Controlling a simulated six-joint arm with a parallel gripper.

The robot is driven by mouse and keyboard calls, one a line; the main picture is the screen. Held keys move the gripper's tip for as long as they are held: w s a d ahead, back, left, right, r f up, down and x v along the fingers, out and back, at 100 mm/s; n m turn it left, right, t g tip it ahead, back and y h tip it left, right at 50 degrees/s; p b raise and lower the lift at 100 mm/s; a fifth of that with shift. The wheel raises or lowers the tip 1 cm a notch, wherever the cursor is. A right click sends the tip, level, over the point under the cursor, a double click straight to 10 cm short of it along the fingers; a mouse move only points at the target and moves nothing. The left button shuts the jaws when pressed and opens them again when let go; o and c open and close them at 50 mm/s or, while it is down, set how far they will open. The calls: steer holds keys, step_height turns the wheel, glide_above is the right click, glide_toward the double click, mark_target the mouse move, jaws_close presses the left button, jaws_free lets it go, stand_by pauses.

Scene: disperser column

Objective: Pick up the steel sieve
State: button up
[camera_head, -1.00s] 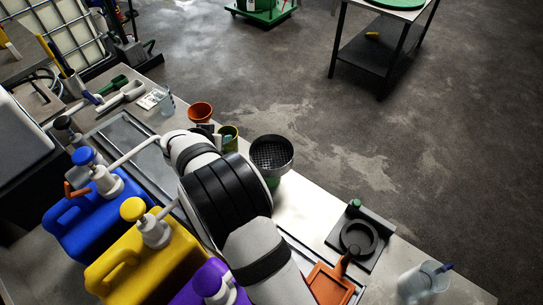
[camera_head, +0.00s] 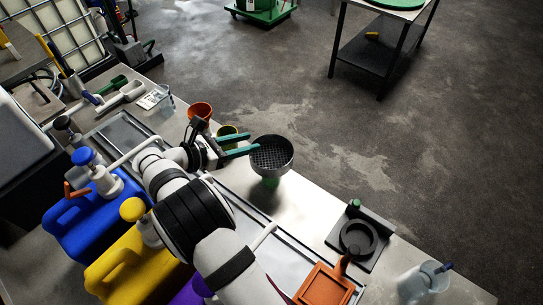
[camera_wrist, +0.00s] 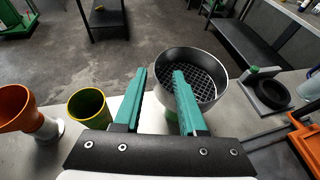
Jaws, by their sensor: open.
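The steel sieve (camera_head: 272,158) is a round metal bowl with a dark mesh bottom. It stands upright on a green support near the far edge of the bench. My gripper (camera_head: 253,143) has teal fingers, open and empty, at the left rim of the sieve. In the wrist view the sieve (camera_wrist: 206,82) is right of centre. My gripper (camera_wrist: 160,74) shows its right finger overlapping the sieve's left wall and its left finger outside, left of the sieve. I cannot tell whether either finger touches it. The support is mostly hidden behind the right finger.
A yellow-green cup (camera_wrist: 88,108) and an orange funnel-like cup (camera_wrist: 14,105) stand left of the gripper. A black holder with a ring (camera_head: 360,238) and an orange tray (camera_head: 322,287) lie to the right. Blue (camera_head: 85,225) and yellow (camera_head: 120,262) jugs line the near side.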

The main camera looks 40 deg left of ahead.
mark_target(269, 138)
steer(key=x, duration=0.5)
steer(key=shift+s, duration=0.1)
jaws_close()
stand_by(1.2)
